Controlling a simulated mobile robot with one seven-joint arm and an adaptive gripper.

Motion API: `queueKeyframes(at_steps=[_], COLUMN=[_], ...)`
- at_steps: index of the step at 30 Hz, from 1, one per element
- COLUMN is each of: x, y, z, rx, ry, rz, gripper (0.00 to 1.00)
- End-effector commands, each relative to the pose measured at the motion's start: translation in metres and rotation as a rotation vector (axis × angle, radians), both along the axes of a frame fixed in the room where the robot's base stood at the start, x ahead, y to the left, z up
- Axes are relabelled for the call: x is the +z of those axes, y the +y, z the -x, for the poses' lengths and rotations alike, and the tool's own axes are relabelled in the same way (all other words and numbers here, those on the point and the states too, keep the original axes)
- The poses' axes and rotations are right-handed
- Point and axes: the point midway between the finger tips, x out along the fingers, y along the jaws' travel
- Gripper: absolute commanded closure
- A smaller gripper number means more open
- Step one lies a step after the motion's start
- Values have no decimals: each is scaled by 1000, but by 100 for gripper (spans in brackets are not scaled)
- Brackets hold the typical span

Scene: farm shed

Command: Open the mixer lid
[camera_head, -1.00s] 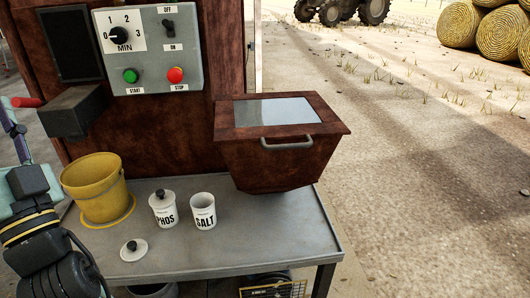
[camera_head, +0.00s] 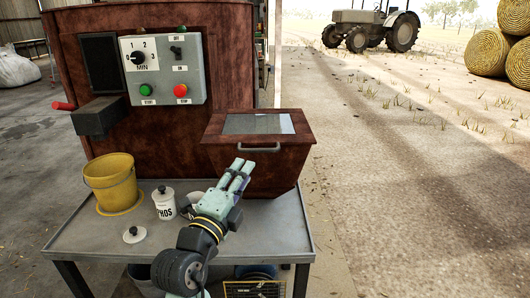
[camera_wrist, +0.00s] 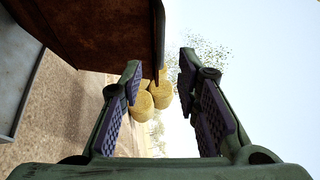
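The mixer lid (camera_head: 214,130) is a rusty brown panel with a glass window (camera_head: 257,124). It lies shut on the brown mixer hopper (camera_head: 278,165). A grey bar handle (camera_head: 260,149) runs along its front. My gripper (camera_head: 241,164) is in front of the hopper, just below and left of the handle in the picture, and whether it touches the hopper is unclear. In the wrist view my gripper (camera_wrist: 159,85) has its two fingers spread with nothing held between them. A rusty brown edge (camera_wrist: 105,30), part of the mixer, fills the upper left there.
On the metal table (camera_head: 265,238) stand a yellow bucket (camera_head: 112,183), a white PHOS jar (camera_head: 166,206) and a loose jar lid (camera_head: 134,234). A second white jar (camera_head: 194,199) is mostly hidden behind my arm. The control panel (camera_head: 165,70) is above. Open ground lies right.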

Motion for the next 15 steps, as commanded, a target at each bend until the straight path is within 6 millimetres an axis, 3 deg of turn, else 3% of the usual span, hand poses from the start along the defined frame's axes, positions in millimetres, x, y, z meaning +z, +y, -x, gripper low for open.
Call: queueKeyframes(at_steps=[15], x=[18], y=[-34], z=[-79], rx=[1], ry=[0], rz=[2], gripper=[70])
